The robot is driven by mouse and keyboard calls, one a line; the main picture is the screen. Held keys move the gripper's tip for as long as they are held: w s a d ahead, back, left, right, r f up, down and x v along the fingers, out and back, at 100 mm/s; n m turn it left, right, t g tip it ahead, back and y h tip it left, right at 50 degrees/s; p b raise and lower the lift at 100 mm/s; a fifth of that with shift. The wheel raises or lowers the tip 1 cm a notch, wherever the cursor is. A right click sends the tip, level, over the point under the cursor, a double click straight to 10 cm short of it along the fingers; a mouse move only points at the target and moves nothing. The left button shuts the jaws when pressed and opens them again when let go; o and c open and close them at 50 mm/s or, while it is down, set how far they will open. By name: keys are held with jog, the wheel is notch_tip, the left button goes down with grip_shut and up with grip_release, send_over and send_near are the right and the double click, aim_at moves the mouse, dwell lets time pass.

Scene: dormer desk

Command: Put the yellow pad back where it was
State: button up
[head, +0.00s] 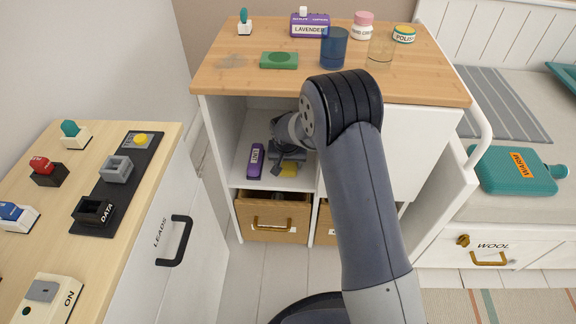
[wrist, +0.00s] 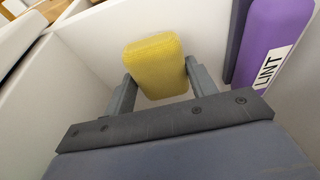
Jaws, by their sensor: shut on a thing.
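The yellow pad (wrist: 155,62) sits between the two fingers of my gripper (wrist: 160,88) in the wrist view, and both fingers touch its sides. In the head view the yellow pad (head: 289,170) shows just below my gripper (head: 287,166), inside the open white cubby (head: 225,140) under the wooden top. I cannot tell whether the pad touches the cubby floor.
The cubby's side walls are close around my arm. Above, the wooden top (head: 225,75) holds a green pad (head: 279,60), a blue cup (head: 334,47), a glass, a LAVENDER bottle (head: 310,27) and jars. Drawers (head: 272,215) lie below the cubby.

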jog(key=shift+f, duration=0.4)
jog(key=o, duration=0.9)
jog(key=p+v, duration=0.1)
jog(key=v, duration=0.2)
jog(key=shift+w, duration=0.1)
jog(key=s, duration=0.6)
jog(key=s+p, duration=0.1)
jog(key=s, duration=0.5)
jog(key=shift+s+a+r, duration=0.1)
jog(key=shift+a, duration=0.05)
